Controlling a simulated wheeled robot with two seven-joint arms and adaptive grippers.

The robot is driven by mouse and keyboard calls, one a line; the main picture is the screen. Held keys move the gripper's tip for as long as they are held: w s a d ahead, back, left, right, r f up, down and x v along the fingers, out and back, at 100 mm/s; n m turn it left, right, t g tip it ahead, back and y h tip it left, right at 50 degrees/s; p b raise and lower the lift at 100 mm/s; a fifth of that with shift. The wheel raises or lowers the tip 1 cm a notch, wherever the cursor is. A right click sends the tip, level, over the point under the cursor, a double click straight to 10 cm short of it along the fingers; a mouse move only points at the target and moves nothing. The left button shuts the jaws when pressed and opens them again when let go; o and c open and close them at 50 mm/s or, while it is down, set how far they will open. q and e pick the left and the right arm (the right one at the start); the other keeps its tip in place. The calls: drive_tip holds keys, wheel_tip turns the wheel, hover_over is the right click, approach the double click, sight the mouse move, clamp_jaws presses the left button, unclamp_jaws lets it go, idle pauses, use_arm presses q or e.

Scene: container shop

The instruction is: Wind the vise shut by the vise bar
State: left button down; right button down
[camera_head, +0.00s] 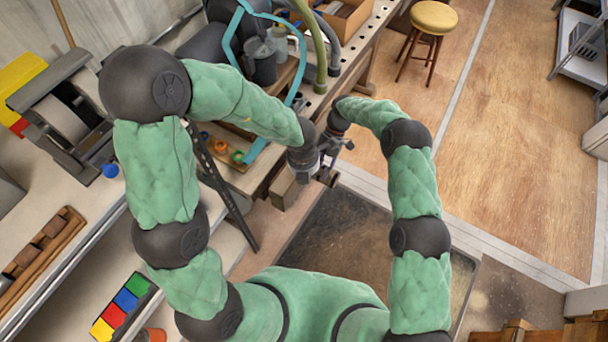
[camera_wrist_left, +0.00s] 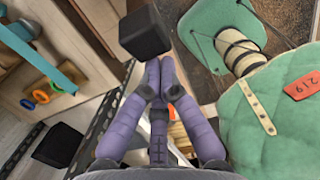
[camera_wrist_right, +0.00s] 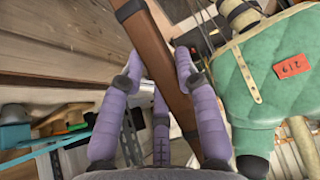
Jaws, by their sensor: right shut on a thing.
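A brown block that looks like the vise's jaw (camera_head: 286,190) stands at the bench's near edge in the head view, partly hidden by my grippers. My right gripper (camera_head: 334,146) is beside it. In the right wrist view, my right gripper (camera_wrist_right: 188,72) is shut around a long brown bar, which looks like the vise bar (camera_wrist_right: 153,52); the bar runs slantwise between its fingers. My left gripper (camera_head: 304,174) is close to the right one. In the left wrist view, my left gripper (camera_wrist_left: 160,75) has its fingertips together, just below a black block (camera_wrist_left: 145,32). Whether they touch it is unclear.
The workbench (camera_head: 345,78) bears hoses, a grey can (camera_head: 278,40) and a cardboard box (camera_head: 345,18). A stool (camera_head: 433,18) stands on the open wooden floor at right. A dark mat (camera_head: 335,235) lies in front of me.

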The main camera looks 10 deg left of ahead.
drive_tip(key=shift+s+d+f, duration=0.25)
drive_tip(key=c, duration=0.9)
unclamp_jaws()
drive_tip(key=shift+s, duration=0.1)
drive_tip(key=shift+w+r, duration=0.15)
drive_tip(key=shift+w, duration=0.1)
